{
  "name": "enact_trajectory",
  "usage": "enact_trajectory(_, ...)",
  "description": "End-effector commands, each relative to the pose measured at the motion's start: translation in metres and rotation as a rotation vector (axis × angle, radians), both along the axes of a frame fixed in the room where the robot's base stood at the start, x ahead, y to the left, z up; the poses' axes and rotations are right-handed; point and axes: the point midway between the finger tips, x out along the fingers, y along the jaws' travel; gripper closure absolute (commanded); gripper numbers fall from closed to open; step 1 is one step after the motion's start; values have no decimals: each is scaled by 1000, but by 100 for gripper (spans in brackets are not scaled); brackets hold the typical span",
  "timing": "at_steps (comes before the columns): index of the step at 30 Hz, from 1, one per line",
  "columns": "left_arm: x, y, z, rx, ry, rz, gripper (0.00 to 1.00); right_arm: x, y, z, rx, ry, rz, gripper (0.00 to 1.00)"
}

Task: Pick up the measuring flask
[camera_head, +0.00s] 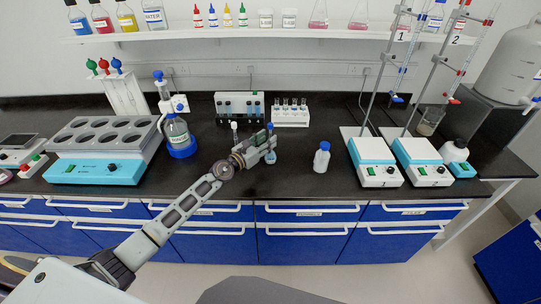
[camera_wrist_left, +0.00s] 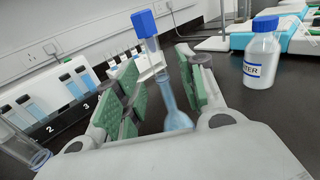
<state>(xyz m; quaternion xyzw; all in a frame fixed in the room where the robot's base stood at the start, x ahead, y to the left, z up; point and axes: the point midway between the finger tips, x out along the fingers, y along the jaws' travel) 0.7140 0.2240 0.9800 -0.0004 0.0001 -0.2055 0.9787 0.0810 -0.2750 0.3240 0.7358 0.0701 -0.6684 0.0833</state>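The measuring flask is a slim, clear flask with a blue stopper and pale blue liquid in its bulb. In the head view its bulb (camera_head: 271,158) shows just beyond my left gripper (camera_head: 262,148), on the black bench. In the left wrist view the flask (camera_wrist_left: 174,112) looks tilted, with its neck between the green finger pads of the left gripper (camera_wrist_left: 160,78). The fingers are open, with gaps visible on both sides of the neck. The bulb's lower part is hidden by the gripper body. My right gripper is not in view.
A white water bottle (camera_head: 321,158) stands right of the flask. Behind are a numbered rack (camera_head: 226,98) and a white tube rack (camera_head: 291,119). Two stirrers with burette stands (camera_head: 375,170) are at right; a water bath (camera_head: 92,170) is at left.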

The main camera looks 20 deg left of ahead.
Motion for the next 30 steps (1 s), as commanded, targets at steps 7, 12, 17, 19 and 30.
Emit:
enact_trajectory(7, 19, -8, -1, 0, -2, 1, 60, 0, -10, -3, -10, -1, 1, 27)
enact_trajectory(12, 25, -11, -1, 1, -1, 0, 60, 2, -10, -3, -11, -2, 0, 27)
enact_trajectory(17, 26, -12, -1, 2, -1, 0, 60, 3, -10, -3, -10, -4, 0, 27)
enact_trajectory(19, 26, -12, -1, 1, 0, 0, 60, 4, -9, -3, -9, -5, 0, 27)
enact_trajectory(30, 26, -12, -1, 1, 0, 0, 71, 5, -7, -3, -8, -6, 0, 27)
